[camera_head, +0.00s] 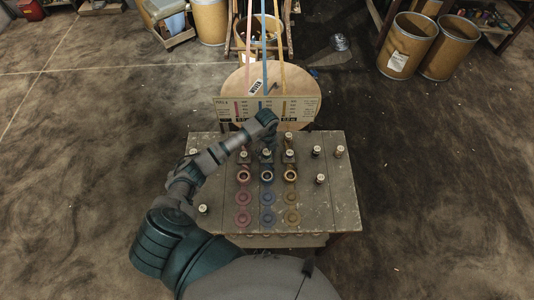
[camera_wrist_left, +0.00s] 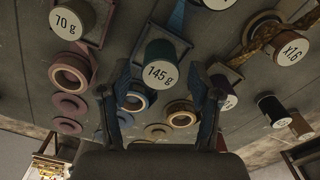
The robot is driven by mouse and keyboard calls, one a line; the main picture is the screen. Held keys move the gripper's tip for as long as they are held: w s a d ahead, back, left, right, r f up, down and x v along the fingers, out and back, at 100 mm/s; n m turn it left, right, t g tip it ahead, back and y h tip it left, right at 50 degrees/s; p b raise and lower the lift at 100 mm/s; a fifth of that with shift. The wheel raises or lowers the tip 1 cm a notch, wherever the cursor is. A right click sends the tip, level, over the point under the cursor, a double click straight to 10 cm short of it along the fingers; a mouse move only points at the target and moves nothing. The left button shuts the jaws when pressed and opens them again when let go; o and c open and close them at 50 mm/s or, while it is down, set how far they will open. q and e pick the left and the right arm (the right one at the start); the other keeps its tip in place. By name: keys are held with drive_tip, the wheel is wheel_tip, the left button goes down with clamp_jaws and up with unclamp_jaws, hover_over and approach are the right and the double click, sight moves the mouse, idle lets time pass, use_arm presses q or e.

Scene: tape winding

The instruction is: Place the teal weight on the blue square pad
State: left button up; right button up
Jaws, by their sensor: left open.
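The dark teal weight (camera_wrist_left: 160,62), labelled 145 g, shows in the left wrist view between my left gripper's two fingers. It appears to stand upright on the square pad (camera_wrist_left: 185,44) at the end of the blue strip. In the head view this weight (camera_head: 267,153) is in the middle of a row of three, just below my left gripper (camera_head: 267,142). The left gripper (camera_wrist_left: 161,104) is open, with a gap between each finger and the weight. The weight hides much of the pad. My right gripper is not in view.
A 10 g weight (camera_wrist_left: 68,20) stands on the pad to the left, and another weight (camera_head: 289,154) on the right pad. Tape rings (camera_head: 267,175) lie below the pads. Several loose weights (camera_head: 320,178) stand on the right. A label board (camera_head: 300,105) stands behind.

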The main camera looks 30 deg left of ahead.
sight(267, 152)
use_arm(q)
wheel_tip(267, 152, up, 10)
idle(0.3)
idle(0.4)
